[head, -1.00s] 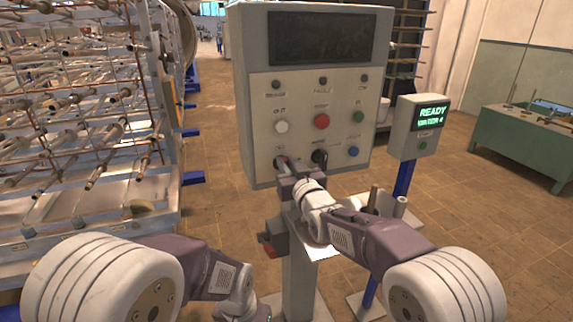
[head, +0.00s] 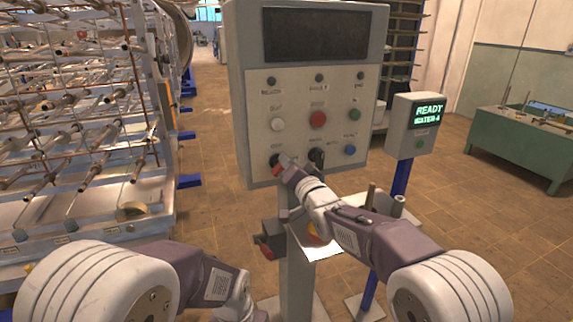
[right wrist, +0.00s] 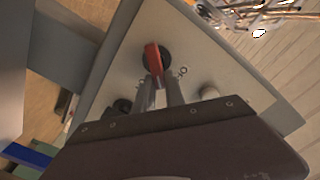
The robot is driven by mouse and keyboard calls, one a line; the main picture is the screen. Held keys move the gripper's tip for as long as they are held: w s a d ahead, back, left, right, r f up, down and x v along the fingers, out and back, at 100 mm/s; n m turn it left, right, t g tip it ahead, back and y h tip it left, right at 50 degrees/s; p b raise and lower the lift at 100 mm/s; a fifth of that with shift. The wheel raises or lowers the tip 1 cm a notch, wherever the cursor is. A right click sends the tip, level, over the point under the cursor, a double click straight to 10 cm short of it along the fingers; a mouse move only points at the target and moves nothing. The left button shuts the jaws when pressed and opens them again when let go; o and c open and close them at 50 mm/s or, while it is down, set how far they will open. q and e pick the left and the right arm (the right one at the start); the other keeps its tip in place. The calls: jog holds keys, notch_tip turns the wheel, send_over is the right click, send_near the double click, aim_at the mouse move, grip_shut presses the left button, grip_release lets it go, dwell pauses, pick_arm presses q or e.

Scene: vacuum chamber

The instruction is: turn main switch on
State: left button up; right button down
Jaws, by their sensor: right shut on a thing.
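The main switch (head: 276,161) is a rotary switch with a red handle on a round black base, at the lower left of the grey control panel (head: 258,100). My right gripper (head: 284,166) reaches it from the front and partly hides it. In the right wrist view the red handle (right wrist: 153,58) lies between the two fingertips (right wrist: 158,82), which are shut on it. The handle lies nearly in line with the fingers there. My left arm shows at the lower left of the head view, but its gripper is not visible.
A black selector knob (head: 317,157) sits just right of the switch, with white (head: 278,124), red (head: 317,119), green (head: 354,115) and blue (head: 350,150) buttons nearby. The panel's screen (head: 318,34) is dark. A small box (head: 417,125) reads READY. A rack (head: 80,120) stands left.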

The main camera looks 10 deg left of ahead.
jog(key=shift+w+d+f+m, duration=0.1)
jog(key=shift+f+m, duration=0.2)
jog(key=shift+m, duration=1.25)
jog(key=shift+w+d+f+m, duration=0.1)
jog(key=shift+f+m, duration=0.25)
jog(key=shift+m, duration=1.25)
jog(key=shift+d+f+m, duration=0.1)
jog(key=shift+f+m, duration=0.2)
jog(key=shift+m, duration=1.25)
jog(key=c, duration=1.4)
grip_release()
jog(key=v, duration=0.9)
jog(key=shift+b, duration=0.35)
jog(key=shift+d, duration=0.1)
